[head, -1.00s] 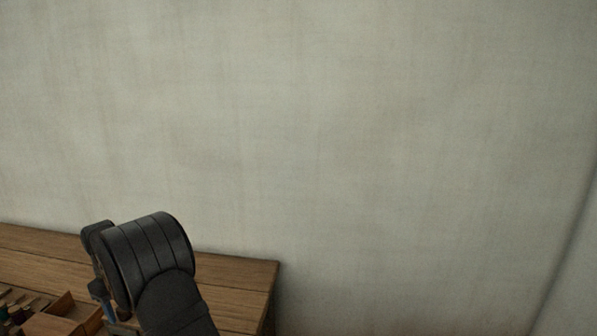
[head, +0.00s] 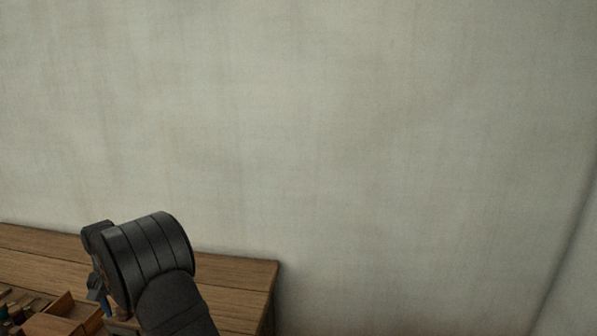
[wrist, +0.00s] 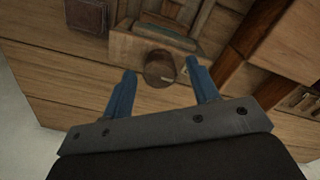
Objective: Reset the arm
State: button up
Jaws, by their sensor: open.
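My gripper (wrist: 162,66) is in the wrist view with its two blue fingers spread apart and nothing held between them. Past the fingertips, a round dark wooden piece (wrist: 159,70) shows on the bench, against a wooden block; I cannot tell its distance from the fingers. In the head view my black arm stands over the right part of the wooden bench (head: 232,290), and only a bit of blue finger shows beside it. The rest of the gripper is hidden behind the arm there.
A wooden box (head: 78,308) and several small items lie at the bench's lower left. In the wrist view, a dark square piece (wrist: 87,14) lies upper left and wooden dividers stand at the right. A plain pale wall (head: 350,130) rises behind the bench.

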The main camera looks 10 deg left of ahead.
jog(key=m, duration=0.6)
dwell(0.4)
jog(key=shift+o, duration=0.3)
jog(key=o, duration=0.9)
jog(key=shift+o, duration=0.2)
jog(key=s+d+r+n+t+y, duration=0.1)
jog(key=s+d+r+n+t, duration=0.1)
jog(key=s+r+n, duration=0.55)
jog(key=s+d+r+n+t+y, duration=0.1)
jog(key=s+d+r+n+t, duration=0.2)
jog(key=n, duration=0.7)
jog(key=w+a+f+g, duration=0.1)
jog(key=w+a+f, duration=0.1)
jog(key=w+f, duration=0.2)
notch_tip(320, 180, down, 4)
jog(key=shift+r, duration=0.1)
jog(key=shift+r, duration=0.1)
jog(key=v, duration=0.9)
jog(key=shift+s+d+r, duration=0.15)
jog(key=shift+d+r, duration=0.05)
jog(key=shift+r, duration=0.15)
